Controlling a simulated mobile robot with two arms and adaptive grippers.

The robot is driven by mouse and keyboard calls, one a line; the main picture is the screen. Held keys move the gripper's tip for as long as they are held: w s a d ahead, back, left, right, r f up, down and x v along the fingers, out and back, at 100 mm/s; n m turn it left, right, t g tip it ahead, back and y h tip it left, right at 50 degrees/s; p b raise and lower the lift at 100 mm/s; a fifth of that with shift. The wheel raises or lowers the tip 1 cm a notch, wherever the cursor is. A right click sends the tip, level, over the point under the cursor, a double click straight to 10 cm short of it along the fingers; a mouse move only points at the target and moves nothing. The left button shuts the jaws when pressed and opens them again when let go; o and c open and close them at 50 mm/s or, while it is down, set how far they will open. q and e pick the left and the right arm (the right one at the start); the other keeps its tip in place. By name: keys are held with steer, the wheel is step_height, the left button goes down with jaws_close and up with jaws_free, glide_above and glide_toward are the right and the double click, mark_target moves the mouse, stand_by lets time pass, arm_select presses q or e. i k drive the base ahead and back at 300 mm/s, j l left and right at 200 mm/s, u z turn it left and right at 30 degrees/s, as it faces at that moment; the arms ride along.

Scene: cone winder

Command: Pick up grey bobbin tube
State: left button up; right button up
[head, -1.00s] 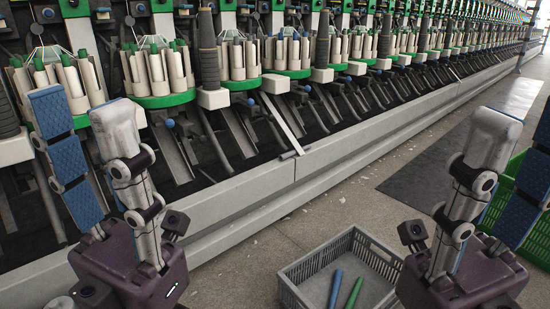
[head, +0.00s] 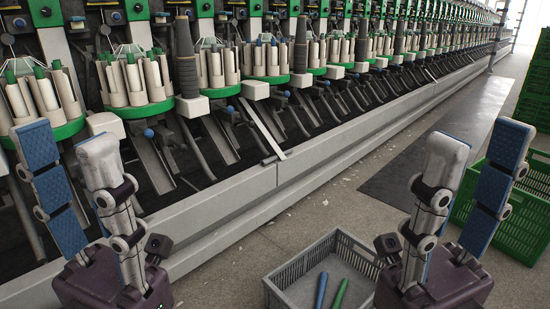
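A small grey piece (head: 270,160), perhaps the grey bobbin tube, lies on the machine's front ledge at the foot of a sloping chute. It is too small to tell for certain. My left gripper (head: 66,146) is open and empty at the lower left, its fingers pointing up in front of the machine. My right gripper (head: 478,147) is open and empty at the lower right, over the floor. Both are well apart from the grey piece. A grey crate (head: 284,292) at the bottom holds a blue tube (head: 321,290) and a green tube (head: 340,293).
The long winding machine's pale ledge (head: 230,201) runs from lower left to upper right. Green carriers with upright pale tubes (head: 137,76) line it, with dark upright spindles between. A green crate (head: 522,222) stands at the right. A dark mat (head: 420,172) and open floor lie between.

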mark_target(265, 163)
steer(key=l+z, duration=0.1)
steer(key=z, duration=0.5)
steer(key=i+l+z, duration=0.35)
steer(key=i+l, duration=0.25)
steer(key=l, duration=0.3)
steer(key=i+l+z, duration=0.4)
steer(key=i+l, duration=0.25)
steer(key=i+l+u, duration=0.1)
steer(key=i+u, duration=0.15)
steer(key=i, duration=0.25)
steer(key=i+l+u, duration=0.25)
steer(key=i, duration=0.2)
steer(key=i+l+u, duration=0.25)
steer(key=i, duration=0.2)
steer(key=i+j+u, duration=0.15)
steer(key=i+u, duration=0.25)
steer(key=i+j+u, duration=0.1)
steer(key=u, duration=0.35)
steer(key=i+u, duration=0.4)
steer(key=i+l+u, duration=0.2)
steer(key=u, duration=0.25)
steer(key=i+l+u, duration=0.25)
steer(key=u, duration=0.15)
steer(key=i+l+u, duration=0.15)
steer(key=i+u, duration=0.25)
steer(key=i+l+u, duration=0.8)
steer(key=k+j, duration=0.1)
steer(key=j, duration=0.05)
